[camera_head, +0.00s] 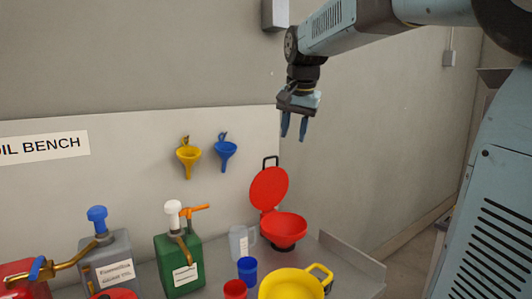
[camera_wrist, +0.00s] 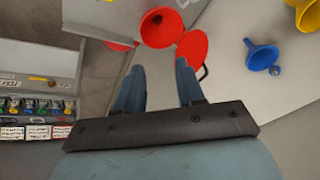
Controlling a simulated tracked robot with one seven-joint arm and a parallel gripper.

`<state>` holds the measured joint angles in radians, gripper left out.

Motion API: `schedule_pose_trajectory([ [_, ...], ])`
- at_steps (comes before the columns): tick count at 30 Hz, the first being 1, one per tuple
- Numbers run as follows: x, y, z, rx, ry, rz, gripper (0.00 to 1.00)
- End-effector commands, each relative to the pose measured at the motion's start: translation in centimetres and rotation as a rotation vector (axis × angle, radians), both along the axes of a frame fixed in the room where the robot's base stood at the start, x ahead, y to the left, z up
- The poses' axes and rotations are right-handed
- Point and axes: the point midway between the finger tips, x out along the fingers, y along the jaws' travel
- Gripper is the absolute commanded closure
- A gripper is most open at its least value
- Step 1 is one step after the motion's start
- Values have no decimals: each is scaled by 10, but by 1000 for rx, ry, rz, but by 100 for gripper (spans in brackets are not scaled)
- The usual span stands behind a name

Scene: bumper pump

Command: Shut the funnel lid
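The red funnel (camera_head: 284,229) stands at the right end of the bench in the head view. Its round red lid (camera_head: 269,188) is open, standing up and tilted back at the funnel's rear, with a dark handle (camera_head: 270,161) at its top. My gripper (camera_head: 293,136) hangs above and a little to the right of the lid, fingers pointing down, apart from it. In the wrist view the funnel bowl (camera_wrist: 160,28) and the lid (camera_wrist: 193,48) lie beyond my fingers (camera_wrist: 158,75). The fingers are spread with nothing between them.
A clear jug (camera_head: 242,243), blue cup (camera_head: 247,269), red cup (camera_head: 235,289) and yellow container (camera_head: 292,285) stand near the funnel. Green (camera_head: 180,264) and grey (camera_head: 107,266) pump cans stand left. Yellow (camera_head: 188,156) and blue (camera_head: 225,149) funnels hang on the back panel. Air around my gripper is clear.

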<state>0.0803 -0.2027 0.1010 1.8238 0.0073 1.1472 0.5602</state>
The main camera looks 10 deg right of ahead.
Motion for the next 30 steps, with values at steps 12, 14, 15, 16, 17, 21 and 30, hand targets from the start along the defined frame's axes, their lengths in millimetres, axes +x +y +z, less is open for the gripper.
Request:
schedule_pose_trajectory([
  [12,119,-1,21,118,58,-233,62],
  [14,135,-2,21,136,67,-268,62],
  [15,146,-3,21,148,72,-292,62],
  [16,154,-4,21,157,78,-310,62],
  [17,162,-5,21,166,83,-328,62],
  [21,198,-10,17,208,103,-411,62],
  [30,253,-23,5,279,142,-553,62],
])
